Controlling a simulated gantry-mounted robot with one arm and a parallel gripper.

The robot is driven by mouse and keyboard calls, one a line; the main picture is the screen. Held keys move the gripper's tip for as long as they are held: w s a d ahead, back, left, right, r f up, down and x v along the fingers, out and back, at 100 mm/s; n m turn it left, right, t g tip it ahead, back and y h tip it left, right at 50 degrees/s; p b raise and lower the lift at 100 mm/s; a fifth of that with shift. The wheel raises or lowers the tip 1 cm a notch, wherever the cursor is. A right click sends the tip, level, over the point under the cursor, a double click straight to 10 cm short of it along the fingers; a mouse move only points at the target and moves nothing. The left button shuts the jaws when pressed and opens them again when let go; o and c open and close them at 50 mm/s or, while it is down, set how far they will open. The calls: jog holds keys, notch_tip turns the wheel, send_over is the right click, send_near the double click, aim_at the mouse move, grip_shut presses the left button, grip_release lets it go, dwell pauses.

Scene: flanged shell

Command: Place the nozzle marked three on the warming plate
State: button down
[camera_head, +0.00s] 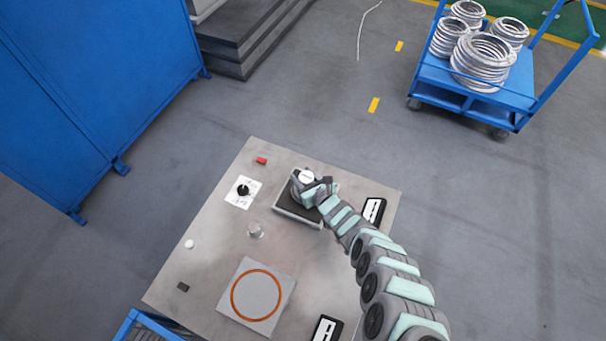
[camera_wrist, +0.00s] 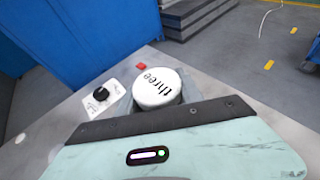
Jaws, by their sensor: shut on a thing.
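I cannot tell whether the nozzle touches the block. A square grey plate with an orange ring (camera_head: 278,296), which looks like the warming plate, lies bare near the table's front edge.
The table (camera_head: 210,265) holds a clear glass-like piece (camera_head: 254,229), a white card with a black knob (camera_head: 243,190), a red block (camera_head: 261,160), a white knob (camera_head: 189,243), and a dark block (camera_head: 183,287). Black-and-white panels (camera_head: 373,210) lie along the right edge.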

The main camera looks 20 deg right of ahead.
jog(key=shift+a+f, duration=0.1)
jog(key=shift+f, duration=0.75)
jog(key=shift+f+b, duration=0.1)
jog(key=shift+b, duration=0.3)
jog(key=c, duration=0.8)
grip_release()
jog(key=shift+o, duration=0.2)
jog(key=shift+s+d+r+p, duration=0.1)
jog(key=shift+d+r+p, duration=0.1)
jog(key=shift+p, duration=0.15)
jog(key=p+v, duration=0.6)
jog(key=v, duration=0.5)
jog(key=shift+s, duration=0.35)
